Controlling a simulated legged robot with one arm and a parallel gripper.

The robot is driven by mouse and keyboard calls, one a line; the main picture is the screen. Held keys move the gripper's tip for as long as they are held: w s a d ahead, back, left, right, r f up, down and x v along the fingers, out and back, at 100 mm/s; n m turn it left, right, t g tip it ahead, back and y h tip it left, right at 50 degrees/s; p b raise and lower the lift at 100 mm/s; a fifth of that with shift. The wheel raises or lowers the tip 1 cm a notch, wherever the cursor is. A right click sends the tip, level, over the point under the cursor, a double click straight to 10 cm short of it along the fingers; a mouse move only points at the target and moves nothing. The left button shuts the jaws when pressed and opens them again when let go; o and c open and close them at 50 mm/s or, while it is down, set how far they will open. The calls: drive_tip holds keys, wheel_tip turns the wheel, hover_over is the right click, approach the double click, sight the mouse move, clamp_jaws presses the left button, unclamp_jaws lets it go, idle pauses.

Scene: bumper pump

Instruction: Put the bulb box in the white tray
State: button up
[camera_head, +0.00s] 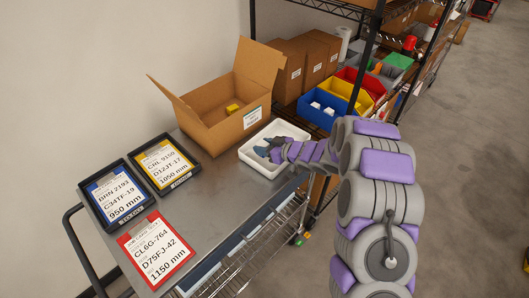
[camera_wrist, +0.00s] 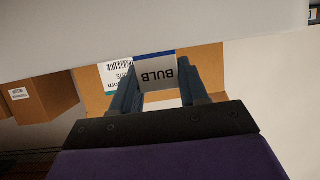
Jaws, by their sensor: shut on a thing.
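The white tray (camera_head: 262,168) stands on the metal cart top, right of the open cardboard box. My gripper (camera_head: 264,150) is over the tray in the head view, with its fingers inside the tray's outline. In the wrist view my gripper (camera_wrist: 154,92) is shut on the bulb box (camera_wrist: 156,70), a grey box with a blue edge. Its BULB print reads upside down there. In the head view the bulb box cannot be made out clearly at the fingers, and its height above the tray floor cannot be told.
The open cardboard box (camera_head: 211,130) holds a small yellow item (camera_head: 232,108). Blue, yellow and red framed cards (camera_head: 155,250) lie on the cart's left part. A wire shelf with a blue bin (camera_head: 318,112), a yellow bin (camera_head: 345,94) and cartons stands behind.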

drive_tip(key=shift+d+f+b, duration=0.25)
drive_tip(key=shift+f+b, duration=0.05)
drive_tip(key=shift+f, duration=0.7)
drive_tip(key=shift+d+f, duration=0.2)
drive_tip(key=shift+f, duration=0.1)
drive_tip(key=shift+d, duration=0.2)
drive_tip(key=shift+r, duration=0.15)
drive_tip(key=shift+a, duration=0.15)
drive_tip(key=o, duration=1)
drive_tip(key=shift+a+f, duration=0.2)
drive_tip(key=shift+a, duration=0.15)
drive_tip(key=shift+o, duration=0.2)
drive_tip(key=shift+d, duration=0.2)
drive_tip(key=shift+d+r, duration=0.3)
drive_tip(key=shift+d, duration=0.1)
drive_tip(key=p+v, duration=0.3)
drive_tip(key=v, duration=0.8)
drive_tip(key=shift+s, duration=0.3)
